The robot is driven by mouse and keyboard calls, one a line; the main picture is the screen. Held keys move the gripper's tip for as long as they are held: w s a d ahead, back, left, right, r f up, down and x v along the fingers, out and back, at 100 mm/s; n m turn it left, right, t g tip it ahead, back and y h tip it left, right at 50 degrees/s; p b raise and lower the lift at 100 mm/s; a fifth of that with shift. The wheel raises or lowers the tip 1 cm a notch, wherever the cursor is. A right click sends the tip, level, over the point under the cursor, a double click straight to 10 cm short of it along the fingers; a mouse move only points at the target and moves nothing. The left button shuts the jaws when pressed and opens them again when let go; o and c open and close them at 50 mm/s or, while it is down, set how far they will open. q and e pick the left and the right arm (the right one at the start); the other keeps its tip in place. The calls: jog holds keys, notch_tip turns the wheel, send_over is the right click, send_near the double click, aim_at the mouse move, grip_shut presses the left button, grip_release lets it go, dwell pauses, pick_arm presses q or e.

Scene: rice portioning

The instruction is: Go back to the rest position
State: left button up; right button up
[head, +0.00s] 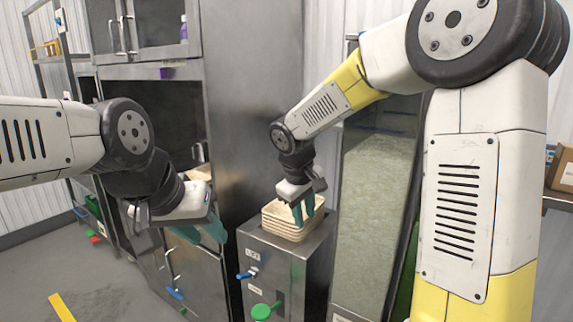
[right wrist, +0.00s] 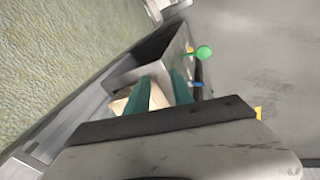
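A stack of beige trays (head: 283,224) sits on top of a steel dispenser box (head: 266,258). My right gripper (head: 304,217) points down at the stack's right side, its teal fingers apart. In the right wrist view, the right gripper (right wrist: 160,85) shows a gap between its fingers, and part of the beige trays (right wrist: 157,98) shows behind them. Whether the fingers touch the trays is unclear. My left gripper (head: 207,240) hangs left of the dispenser in front of the steel cabinet, its teal fingers apart and nothing seen between them.
The dispenser's front has a green knob (head: 261,312) and a blue lever (head: 247,273). A clear tank of pale grains (head: 375,210) stands right of it. A tall steel cabinet (head: 250,110) stands behind.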

jog(key=s+d+r+m+t+y, duration=0.1)
jog(key=s+d+r+m, duration=0.1)
jog(key=s, duration=0.4)
jog(key=s+d+r+m+t+y, duration=0.1)
jog(key=s+d+r+m, duration=0.2)
jog(key=s, duration=0.4)
jog(key=s+d+r+m+y, duration=0.1)
jog(key=s+d+r+m, duration=0.2)
jog(key=s, duration=0.4)
jog(key=shift+s+d+r+t+y, duration=0.2)
jog(key=shift+d+t+y, duration=0.2)
jog(key=shift+d, duration=0.45)
pick_arm(q)
jog(key=shift+c, duration=0.5)
